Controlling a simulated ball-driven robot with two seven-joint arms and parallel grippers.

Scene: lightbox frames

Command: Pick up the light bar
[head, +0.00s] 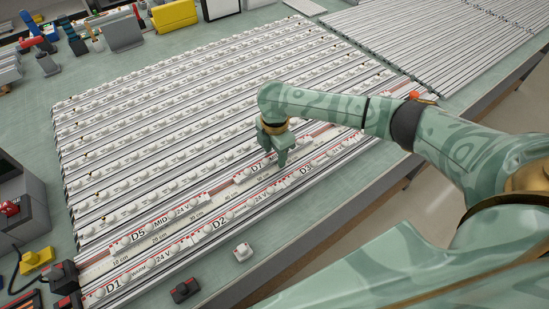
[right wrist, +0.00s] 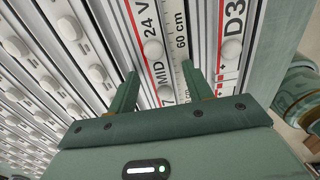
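Long white light bars with round white domes lie in parallel rows. A bar labelled MID 24 V (right wrist: 150,45) lies below my right gripper, beside a ruler strip marked 60 cm (right wrist: 180,40). My right gripper (head: 274,158) is over the front rows in the head view. In the right wrist view, its two fingers (right wrist: 160,75) stand apart, with part of the MID bar and ruler visible between them. Contact with the bar cannot be told. A bar labelled D5 (head: 165,229) lies further left. My left gripper is not in view.
Front bars labelled D1 (head: 122,284) and D2 (head: 240,212) lie near the table's front edge. More bars (head: 440,35) lie at the back right.

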